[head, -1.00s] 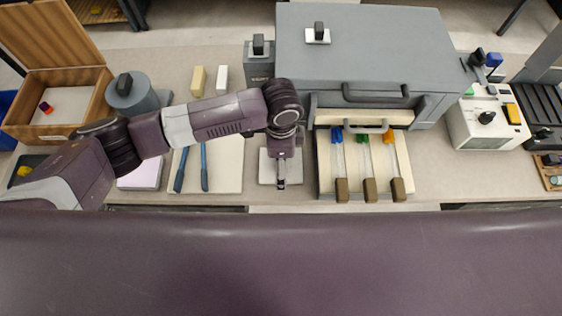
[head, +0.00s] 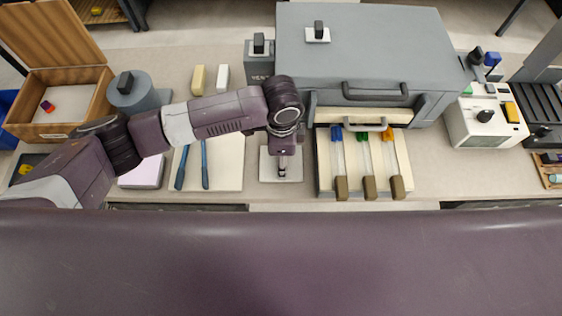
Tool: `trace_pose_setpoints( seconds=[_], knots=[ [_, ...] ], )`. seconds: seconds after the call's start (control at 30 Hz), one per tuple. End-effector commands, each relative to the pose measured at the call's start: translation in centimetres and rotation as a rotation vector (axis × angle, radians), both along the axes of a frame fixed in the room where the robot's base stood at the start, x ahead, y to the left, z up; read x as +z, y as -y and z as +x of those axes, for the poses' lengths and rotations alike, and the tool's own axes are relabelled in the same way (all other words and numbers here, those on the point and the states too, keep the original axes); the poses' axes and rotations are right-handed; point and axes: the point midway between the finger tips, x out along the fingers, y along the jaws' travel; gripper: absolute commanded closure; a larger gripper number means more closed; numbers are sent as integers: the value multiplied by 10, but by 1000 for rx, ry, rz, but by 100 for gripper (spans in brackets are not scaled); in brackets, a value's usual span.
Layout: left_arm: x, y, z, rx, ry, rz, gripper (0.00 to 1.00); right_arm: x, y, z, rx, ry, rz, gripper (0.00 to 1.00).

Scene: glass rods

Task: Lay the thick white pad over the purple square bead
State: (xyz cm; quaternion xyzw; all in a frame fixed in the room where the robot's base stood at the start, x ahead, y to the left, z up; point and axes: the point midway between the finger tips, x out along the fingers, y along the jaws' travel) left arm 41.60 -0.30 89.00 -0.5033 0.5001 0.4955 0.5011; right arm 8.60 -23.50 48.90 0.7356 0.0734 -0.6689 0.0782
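A thick white pad with a faint lilac tint (head: 143,173) lies on the bench at the left, beside the cream board. A small purple and red bead (head: 47,106) with a touch of orange lies on the white lining of the open wooden box; its exact shape is too small to tell. My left gripper (head: 282,173) points down over a small pale plate (head: 267,170) in the middle of the bench, well to the right of pad and bead. Its fingers are too small to read, and nothing is visibly held. My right gripper is not in view.
The open wooden box (head: 103,98) stands at the far left. A grey kiln (head: 380,40) and a tray of glass rods (head: 325,160) fill the middle right.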

Motion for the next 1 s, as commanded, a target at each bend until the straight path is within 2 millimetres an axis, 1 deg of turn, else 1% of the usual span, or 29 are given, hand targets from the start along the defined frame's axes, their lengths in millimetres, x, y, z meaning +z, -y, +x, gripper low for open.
trace_pose_setpoints(
  seconds=[0.03,0.07,0.1,0.3,0.43,0.47,0.5,0.57,0.67,0.77,1.0],
  knots=[
    [-10,-6,-1,5,-3,15,79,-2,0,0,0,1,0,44],
    [-10,-7,-1,5,-3,15,79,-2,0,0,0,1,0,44],
    [-11,-7,-1,5,-3,16,83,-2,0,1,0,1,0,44],
    [-11,-7,-2,6,-5,16,83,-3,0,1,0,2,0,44],
    [-7,-7,-2,6,-5,16,83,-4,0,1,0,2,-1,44],
    [-5,-7,-2,6,-5,16,89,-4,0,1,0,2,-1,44],
    [-1,-7,-2,6,-5,17,98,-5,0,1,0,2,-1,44],
    [6,-6,-1,6,-4,15,98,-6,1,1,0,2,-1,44],
    [25,-5,-1,3,-1,12,98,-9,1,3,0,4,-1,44],
    [51,-4,0,2,1,8,98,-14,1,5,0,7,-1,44],
    [124,-2,0,2,2,5,98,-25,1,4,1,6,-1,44]
  ],
)
